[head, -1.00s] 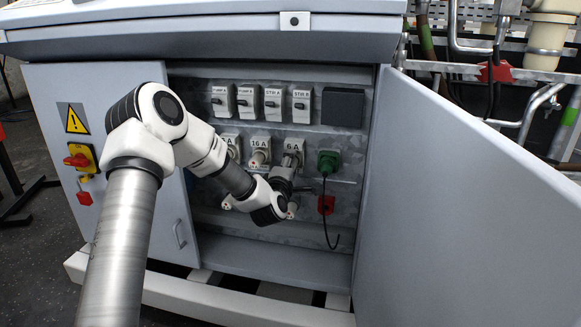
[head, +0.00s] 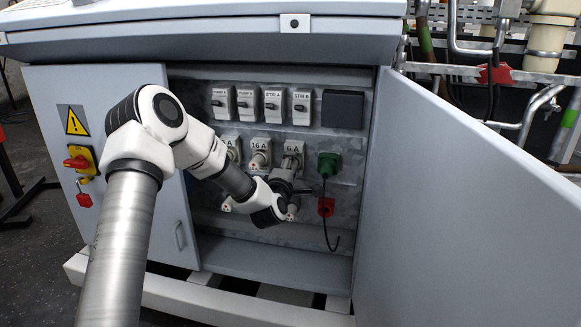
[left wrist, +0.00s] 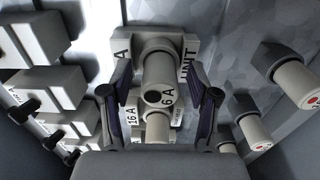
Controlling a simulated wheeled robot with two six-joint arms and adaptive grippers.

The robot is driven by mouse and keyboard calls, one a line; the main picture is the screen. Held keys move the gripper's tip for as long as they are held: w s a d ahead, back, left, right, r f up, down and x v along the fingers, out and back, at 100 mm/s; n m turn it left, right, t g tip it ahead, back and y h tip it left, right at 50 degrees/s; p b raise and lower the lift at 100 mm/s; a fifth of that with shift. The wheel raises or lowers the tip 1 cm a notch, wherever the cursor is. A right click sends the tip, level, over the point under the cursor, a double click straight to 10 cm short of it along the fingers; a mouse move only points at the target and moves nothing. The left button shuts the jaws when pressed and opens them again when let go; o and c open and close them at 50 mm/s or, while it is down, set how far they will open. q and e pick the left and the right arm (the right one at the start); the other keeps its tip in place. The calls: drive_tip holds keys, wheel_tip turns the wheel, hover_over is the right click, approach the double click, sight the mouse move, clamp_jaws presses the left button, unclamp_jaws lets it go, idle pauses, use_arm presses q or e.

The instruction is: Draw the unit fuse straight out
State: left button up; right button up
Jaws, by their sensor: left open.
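The unit fuse (left wrist: 157,68) is a pale grey cylinder marked 6 A, seated in a holder (left wrist: 184,52) labelled UNIT in the left wrist view. In the head view its holder (head: 294,146) sits at the right of the fuse row, and the fuse is mostly hidden by my wrist. My left gripper (left wrist: 160,108) is open, with one dark-padded finger on each side of the fuse. A gap seems to show between each finger and the fuse. In the head view the left gripper (head: 288,168) is partly hidden behind its own wrist. My right gripper is not in view.
A 16 A fuse (head: 260,158) sits just left. A green plug (head: 328,163) with a black cable and a red socket (head: 326,206) are to the right. Switches (head: 274,105) line the row above. The open cabinet door (head: 460,190) bounds the right side.

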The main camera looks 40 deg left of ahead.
use_arm(q)
clamp_jaws()
drive_tip(key=p+v, duration=0.1)
drive_tip(key=v, duration=0.5)
idle(1.1)
